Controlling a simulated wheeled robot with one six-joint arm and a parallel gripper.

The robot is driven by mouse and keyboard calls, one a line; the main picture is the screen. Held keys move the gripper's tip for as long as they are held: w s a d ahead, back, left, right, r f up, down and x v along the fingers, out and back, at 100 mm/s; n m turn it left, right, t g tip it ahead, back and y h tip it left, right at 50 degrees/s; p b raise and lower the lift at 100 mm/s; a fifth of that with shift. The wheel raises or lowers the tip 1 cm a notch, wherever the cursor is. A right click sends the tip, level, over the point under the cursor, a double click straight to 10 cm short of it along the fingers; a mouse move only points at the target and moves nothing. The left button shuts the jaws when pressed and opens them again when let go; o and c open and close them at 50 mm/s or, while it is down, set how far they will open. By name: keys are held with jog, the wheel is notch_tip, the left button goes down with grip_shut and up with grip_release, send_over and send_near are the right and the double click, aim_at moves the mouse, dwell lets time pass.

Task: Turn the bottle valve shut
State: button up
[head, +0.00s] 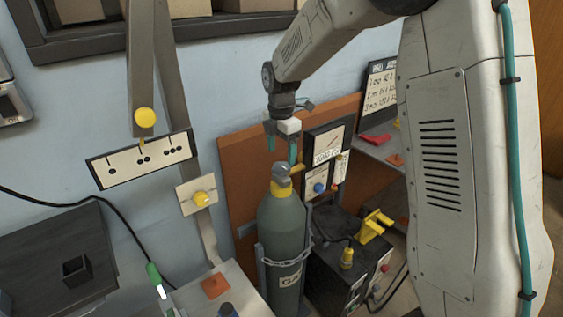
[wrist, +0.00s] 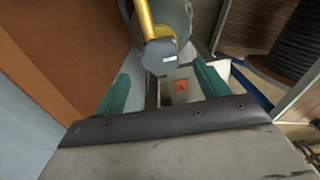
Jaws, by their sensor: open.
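The dark green gas bottle (head: 283,228) stands upright with a chain around its body. On its top sits a grey valve (head: 281,174) above a yellow collar, with a yellow lever (head: 297,169) reaching to the right. My gripper (head: 282,151) hangs just above the valve, its two teal fingers pointing down, open and empty. In the wrist view the fingers (wrist: 161,82) stand apart. The grey valve (wrist: 160,55) and yellow lever (wrist: 145,18) show at top centre, above the gap. Contact between fingers and valve is not visible.
An orange-brown panel (head: 236,165) and a gauge box (head: 327,146) stand close behind the bottle. A black machine with a yellow handle (head: 375,225) is at its right. A white bench (head: 235,290) with an orange square lies at the left front.

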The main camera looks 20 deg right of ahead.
aim_at(281, 166)
jog(key=shift+f, duration=2.2)
jog(key=c, duration=1)
